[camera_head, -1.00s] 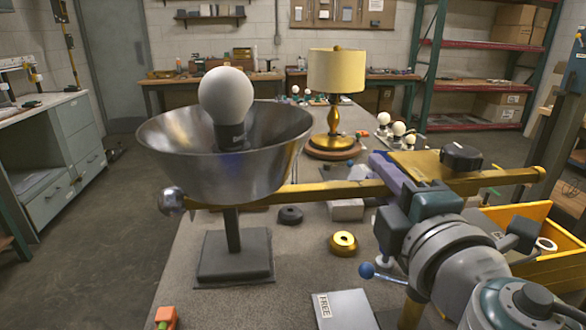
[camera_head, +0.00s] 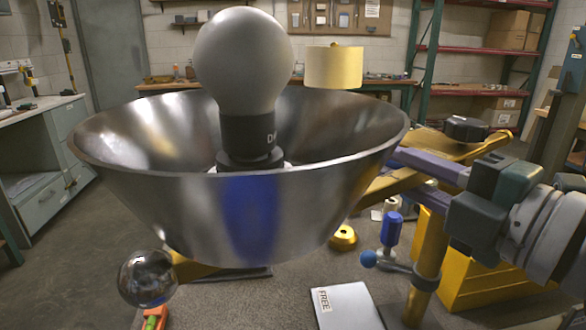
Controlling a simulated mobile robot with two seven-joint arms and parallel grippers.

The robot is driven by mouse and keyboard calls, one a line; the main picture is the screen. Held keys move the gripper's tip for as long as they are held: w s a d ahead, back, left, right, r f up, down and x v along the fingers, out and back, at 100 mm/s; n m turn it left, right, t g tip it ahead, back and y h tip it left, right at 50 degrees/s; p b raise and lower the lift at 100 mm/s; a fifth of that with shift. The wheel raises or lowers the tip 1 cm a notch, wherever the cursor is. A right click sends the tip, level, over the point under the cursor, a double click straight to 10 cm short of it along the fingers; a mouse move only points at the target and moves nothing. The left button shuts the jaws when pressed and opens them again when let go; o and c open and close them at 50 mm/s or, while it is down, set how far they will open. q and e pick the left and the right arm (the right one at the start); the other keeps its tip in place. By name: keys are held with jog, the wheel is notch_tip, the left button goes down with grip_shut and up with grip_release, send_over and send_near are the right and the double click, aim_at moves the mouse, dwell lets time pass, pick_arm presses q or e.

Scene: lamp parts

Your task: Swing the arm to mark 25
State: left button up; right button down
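The swing arm is a long brass bar (camera_head: 385,187) running from a black knob (camera_head: 466,128) at right to the lower left. It carries a shiny metal bowl shade (camera_head: 150,185) with a big white bulb (camera_head: 243,60) upright in it; the bowl hides much of the bar. A chrome ball (camera_head: 148,278) is at the bar's near end. A yellow post (camera_head: 428,255) stands under the knob end. My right gripper (camera_head: 425,175) comes in from the right, with its purple fingers around the bar, seemingly shut on it. My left gripper is not in view. No scale or mark 25 is readable.
A white box marked FREE (camera_head: 345,305), a brass ring (camera_head: 343,238) and a yellow bin (camera_head: 500,270) are on the bench below. A cream lampshade (camera_head: 334,68) shows behind the bowl, which hides much of the bench.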

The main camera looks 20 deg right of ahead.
jog(key=c, duration=0.8)
grip_release()
